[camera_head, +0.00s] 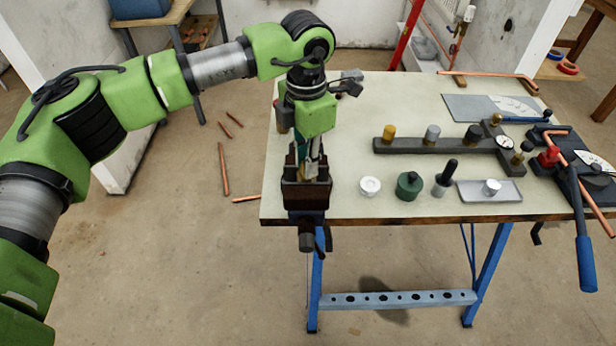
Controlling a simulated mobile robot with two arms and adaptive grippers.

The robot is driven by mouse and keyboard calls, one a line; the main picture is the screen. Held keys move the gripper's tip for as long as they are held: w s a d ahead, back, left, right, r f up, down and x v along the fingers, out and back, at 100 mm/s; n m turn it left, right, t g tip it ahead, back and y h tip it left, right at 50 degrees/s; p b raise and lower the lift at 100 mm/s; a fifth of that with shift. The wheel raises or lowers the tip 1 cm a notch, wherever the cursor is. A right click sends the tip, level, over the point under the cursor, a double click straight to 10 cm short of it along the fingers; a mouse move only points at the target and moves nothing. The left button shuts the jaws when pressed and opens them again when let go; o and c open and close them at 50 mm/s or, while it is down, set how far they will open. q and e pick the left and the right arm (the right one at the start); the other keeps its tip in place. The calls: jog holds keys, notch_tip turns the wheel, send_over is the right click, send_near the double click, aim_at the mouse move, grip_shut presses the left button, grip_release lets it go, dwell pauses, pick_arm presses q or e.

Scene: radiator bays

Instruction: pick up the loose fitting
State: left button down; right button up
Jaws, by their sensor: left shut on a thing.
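My left gripper (309,168) points straight down at the left front of the workbench, just over a dark vise (305,196). It is shut on a small brass-coloured piece, mostly hidden by the fingers and the vise jaws. I take this piece for the loose fitting, but its shape cannot be made out, nor whether it still touches the jaws. My right gripper is not in view.
The workbench (340,105) carries a dark bar (410,146) with several fittings, a white roll (370,186), a green pot (409,185), a grey tray (510,194) and a blue-handled bender (585,250). Copper pipes (223,170) lie on the floor.

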pick_arm(q)
jog(key=shift+r, duration=0.95)
jog(key=shift+r+p, duration=0.3)
jog(key=shift+r, duration=0.1)
jog(key=shift+r+p, duration=0.95)
jog(key=shift+r, duration=1.3)
